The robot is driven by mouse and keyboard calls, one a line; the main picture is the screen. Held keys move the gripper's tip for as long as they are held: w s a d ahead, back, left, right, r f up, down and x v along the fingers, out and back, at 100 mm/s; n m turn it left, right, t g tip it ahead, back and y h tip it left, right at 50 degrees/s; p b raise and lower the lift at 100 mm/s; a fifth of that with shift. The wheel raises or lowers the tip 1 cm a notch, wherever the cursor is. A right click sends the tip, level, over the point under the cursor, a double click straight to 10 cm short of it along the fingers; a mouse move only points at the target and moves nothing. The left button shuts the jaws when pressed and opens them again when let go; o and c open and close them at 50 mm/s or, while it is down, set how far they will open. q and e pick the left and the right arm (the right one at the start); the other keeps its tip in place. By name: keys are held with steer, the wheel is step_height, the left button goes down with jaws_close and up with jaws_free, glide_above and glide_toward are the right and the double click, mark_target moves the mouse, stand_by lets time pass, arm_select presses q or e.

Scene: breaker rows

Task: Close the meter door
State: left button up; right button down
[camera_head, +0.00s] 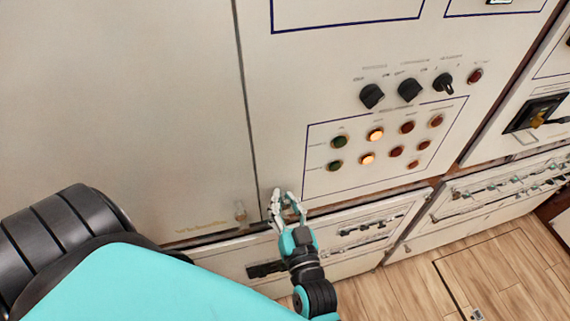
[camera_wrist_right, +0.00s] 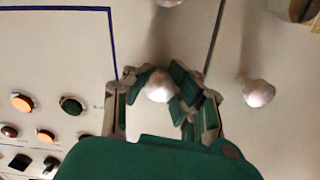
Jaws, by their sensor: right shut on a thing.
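The meter door (camera_head: 330,70) is a pale panel with dark selector knobs, coloured lamps and blue outlines. It looks about flush with the panel on its left; a small gap cannot be ruled out. My right gripper (camera_head: 288,205) is at the door's lower left corner. In the right wrist view, its fingers (camera_wrist_right: 160,95) are closed around a round white knob (camera_wrist_right: 158,84) on the lamp side of the seam. The gripper hides this knob in the head view. My left gripper is not in view.
A plain cabinet panel (camera_head: 130,100) lies left of the seam, with its own small knob (camera_head: 239,211), also in the right wrist view (camera_wrist_right: 257,92). Breaker rows (camera_head: 370,228) sit below. Another cabinet (camera_head: 530,125) stands right. Wooden floor (camera_head: 410,285) is clear at bottom right.

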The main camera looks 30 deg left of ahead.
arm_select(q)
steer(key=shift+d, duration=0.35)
arm_select(e)
steer(key=shift+a+r, duration=0.1)
steer(key=shift+r, duration=0.15)
steer(key=c, duration=1.5)
jaws_free()
steer(key=o, duration=0.4)
steer(key=shift+f, duration=0.1)
steer(key=shift+o, duration=0.2)
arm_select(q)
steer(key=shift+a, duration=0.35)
arm_select(e)
steer(key=v, duration=1.2)
